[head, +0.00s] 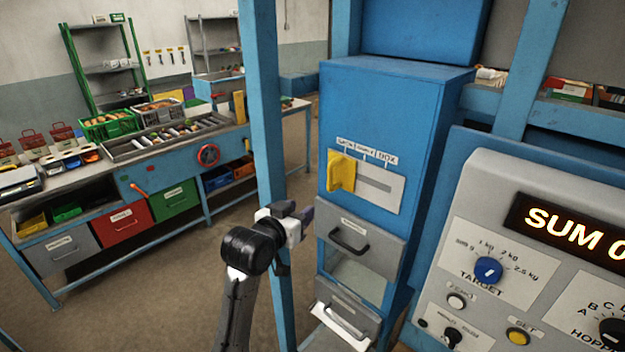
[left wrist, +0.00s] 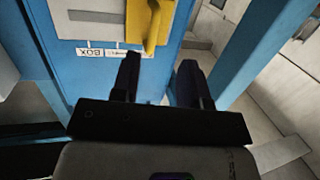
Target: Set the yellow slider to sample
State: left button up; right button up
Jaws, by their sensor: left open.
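The yellow slider (head: 341,171) is on the front of the tall blue cabinet (head: 345,110). It sits at the left end of a horizontal slot in a pale plate (head: 380,186). A label strip (head: 367,152) runs above the slot; its right word reads BOX, and the others are too small to read surely. My left gripper (head: 296,217) is left of and below the slider. In the left wrist view, the two fingers of my left gripper (left wrist: 158,75) are apart with nothing between them. The slider (left wrist: 150,22) shows just beyond the fingertips, and the picture is upside down. My right gripper is not in view.
Two grey drawers (head: 358,245) with handles are below the slider. A blue post (head: 266,100) stands left of the cabinet. A grey control panel (head: 480,200) with knobs and a lit display stands at right. A workbench (head: 170,185) with crates is at left.

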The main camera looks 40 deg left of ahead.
aim_at(329, 178)
pick_arm(q)
jog(key=shift+m+t, duration=0.3)
jog(key=shift+t, duration=0.5)
jog(key=w+p, duration=0.1)
jog(key=w, duration=0.3)
jog(key=w+a+r, duration=0.1)
jog(key=w, duration=0.4)
jog(key=w+a+r+p, duration=0.1)
jog(key=w, duration=0.4)
jog(key=shift+a+p, duration=0.2)
jog(key=shift+p, duration=0.15)
grip_shut()
